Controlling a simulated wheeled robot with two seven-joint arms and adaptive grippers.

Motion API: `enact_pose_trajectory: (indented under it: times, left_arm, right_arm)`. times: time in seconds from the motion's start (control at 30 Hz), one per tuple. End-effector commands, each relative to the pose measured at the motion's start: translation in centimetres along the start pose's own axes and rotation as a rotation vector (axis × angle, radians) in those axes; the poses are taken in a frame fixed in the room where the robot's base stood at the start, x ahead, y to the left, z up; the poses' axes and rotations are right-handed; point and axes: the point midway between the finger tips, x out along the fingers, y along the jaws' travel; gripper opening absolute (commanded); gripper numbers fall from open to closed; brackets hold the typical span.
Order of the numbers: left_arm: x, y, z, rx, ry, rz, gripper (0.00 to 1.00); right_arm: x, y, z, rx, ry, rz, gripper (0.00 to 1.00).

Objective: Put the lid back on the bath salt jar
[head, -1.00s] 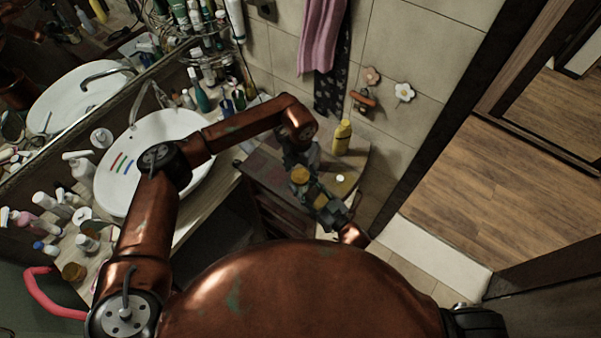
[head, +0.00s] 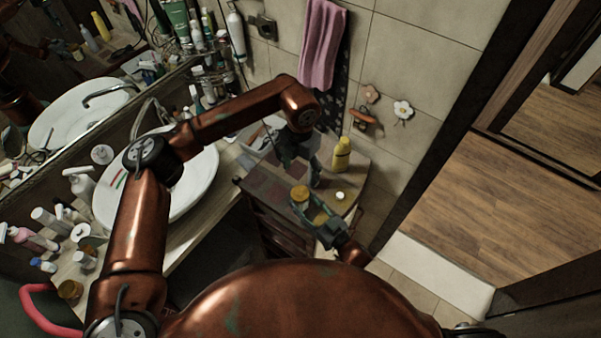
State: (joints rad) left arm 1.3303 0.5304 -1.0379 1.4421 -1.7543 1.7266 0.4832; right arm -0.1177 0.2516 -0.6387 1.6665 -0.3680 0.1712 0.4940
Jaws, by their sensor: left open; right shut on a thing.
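A round golden-yellow thing (head: 300,192), which looks like the bath salt jar's lid or top, is at the fingertips of my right gripper (head: 308,207). My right gripper is shut on the jar, whose amber body (head: 321,217) shows partly between the fingers. It is over the small cabinet beside the basin. I cannot tell whether the lid sits fully on the jar. My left gripper (head: 304,178) is open, pointing down just above and behind the golden top, apart from it as far as I can see. Its fingertips are dark and small.
A yellow bottle (head: 341,155) and a small white round thing (head: 340,196) stand on the cabinet top (head: 352,178). The white basin (head: 190,190) is at left. Many bottles crowd the counter (head: 180,262). A pink towel (head: 321,45) hangs behind.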

Motion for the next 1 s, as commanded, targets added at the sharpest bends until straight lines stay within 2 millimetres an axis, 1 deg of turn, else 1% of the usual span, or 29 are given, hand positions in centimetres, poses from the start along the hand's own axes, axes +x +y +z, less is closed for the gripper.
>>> enact_pose_trajectory:
  times: [0.13,0.17,0.4,0.43,0.67,0.77,0.87,1.0]
  left_arm:
    - [0.0,0.0,0.0,0.000,0.000,0.000,0.65]
    - [0.0,0.0,0.0,0.000,0.000,0.000,0.65]
    - [0.1,0.0,0.0,0.000,0.000,0.000,0.65]
    - [0.1,0.0,0.0,0.000,0.000,0.000,0.65]
    - [0.1,0.0,0.0,0.000,0.001,0.000,0.65]
    - [0.1,0.0,0.0,0.000,0.001,0.000,0.65]
    - [0.1,0.0,0.0,0.000,0.001,0.000,0.65]
    - [0.1,0.0,0.0,0.000,0.000,0.000,0.65]
  right_arm:
    - [0.0,0.0,0.0,0.000,0.000,0.000,0.00]
    - [0.0,0.0,0.0,0.000,0.000,0.000,0.45]
    - [0.0,0.0,0.0,0.000,0.000,0.000,0.62]
    - [0.0,0.0,0.0,0.000,0.000,0.000,0.64]
    - [0.0,0.0,0.0,0.000,0.000,0.000,0.64]
    - [-0.4,0.0,0.1,0.000,-0.001,0.000,0.64]
    - [-1.4,0.0,0.1,0.001,-0.002,0.001,0.64]
    - [-4.1,0.1,0.2,0.001,-0.004,0.001,0.64]
